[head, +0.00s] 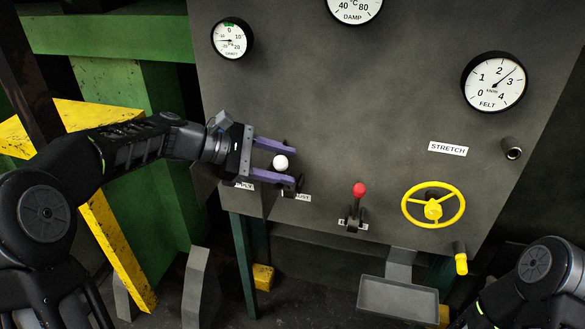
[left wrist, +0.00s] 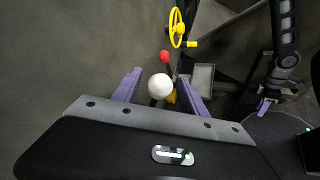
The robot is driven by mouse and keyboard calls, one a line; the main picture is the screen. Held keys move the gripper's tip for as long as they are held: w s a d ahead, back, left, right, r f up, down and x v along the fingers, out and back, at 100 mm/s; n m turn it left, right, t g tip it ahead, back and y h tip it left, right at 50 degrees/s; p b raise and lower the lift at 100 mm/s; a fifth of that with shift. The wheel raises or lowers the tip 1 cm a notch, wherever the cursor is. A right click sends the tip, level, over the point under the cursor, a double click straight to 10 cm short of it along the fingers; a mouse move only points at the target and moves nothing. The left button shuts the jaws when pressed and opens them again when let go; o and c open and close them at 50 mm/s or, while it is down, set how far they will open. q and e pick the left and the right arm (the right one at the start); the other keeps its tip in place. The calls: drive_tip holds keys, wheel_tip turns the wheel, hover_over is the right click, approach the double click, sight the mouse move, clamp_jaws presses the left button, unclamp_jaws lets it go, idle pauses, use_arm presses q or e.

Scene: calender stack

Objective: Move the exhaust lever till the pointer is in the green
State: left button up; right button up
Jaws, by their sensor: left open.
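The exhaust lever has a white ball knob (head: 281,162), with a label ending in "UST" (head: 300,197) below it. My left gripper (head: 274,161) is open, its two purple fingers on either side of the knob. The left wrist view also shows the white knob (left wrist: 160,86) between the spread fingers; I cannot tell whether they touch it. The draft gauge (head: 232,39) at upper left has a green mark at its top, and its pointer points left, outside the green. My right gripper (left wrist: 266,105) shows small in the left wrist view; its jaws are unclear.
A red-knobbed lever (head: 359,190) and a yellow handwheel (head: 433,205) stand to the right on the grey panel (head: 330,110). The felt gauge (head: 494,82) is at upper right. A grey tray (head: 398,301) sits below. Yellow and green framework stands at left.

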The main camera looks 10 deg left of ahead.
use_arm(q)
drive_tip(key=v, duration=0.5)
drive_tip(key=shift+b, duration=0.35)
